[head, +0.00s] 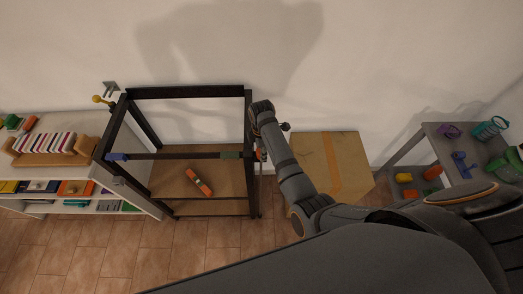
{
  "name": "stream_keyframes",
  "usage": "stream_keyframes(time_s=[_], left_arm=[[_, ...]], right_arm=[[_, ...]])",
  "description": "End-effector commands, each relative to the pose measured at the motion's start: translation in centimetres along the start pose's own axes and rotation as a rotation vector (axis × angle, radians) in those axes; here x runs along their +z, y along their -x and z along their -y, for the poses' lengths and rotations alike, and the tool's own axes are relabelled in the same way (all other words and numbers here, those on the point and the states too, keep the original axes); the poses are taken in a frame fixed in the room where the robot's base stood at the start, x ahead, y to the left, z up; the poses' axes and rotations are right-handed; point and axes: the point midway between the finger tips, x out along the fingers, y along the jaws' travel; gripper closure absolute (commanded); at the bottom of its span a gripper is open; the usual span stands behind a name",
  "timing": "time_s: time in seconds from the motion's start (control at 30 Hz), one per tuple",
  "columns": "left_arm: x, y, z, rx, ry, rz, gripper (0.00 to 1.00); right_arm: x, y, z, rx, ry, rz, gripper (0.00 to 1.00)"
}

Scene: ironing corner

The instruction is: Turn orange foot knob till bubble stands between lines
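An orange level (199,181) with a pale patch in its middle lies slantwise on the wooden lower board (180,158) of a dark open frame (185,92). The bubble and its lines are too small to read. My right arm reaches in from the right, its end at the frame's right side. My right gripper's fingers are not clear there, so I cannot tell whether they are open or shut. A small orange spot (258,155) shows beside the frame's right front post; I cannot tell whether it is the foot knob. My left gripper is out of view.
A white shelf (75,124) with books and a rack stands at the left. A taped cardboard box (352,152) stands right of the frame, partly behind my arm. A grey shelf (438,138) with coloured items is at the right. Tiled floor lies open in front.

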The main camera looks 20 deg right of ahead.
Motion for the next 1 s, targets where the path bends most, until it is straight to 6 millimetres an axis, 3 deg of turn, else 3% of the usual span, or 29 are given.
stream_keyframes(time_s=[0.5,1.0], left_arm=[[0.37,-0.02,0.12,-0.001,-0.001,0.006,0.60],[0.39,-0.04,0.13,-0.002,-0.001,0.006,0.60]], right_arm=[[0.16,-0.13,0.14,-0.007,-0.366,0.005,0.94],[0.36,-0.29,0.30,-0.011,-0.491,0.011,0.94]])
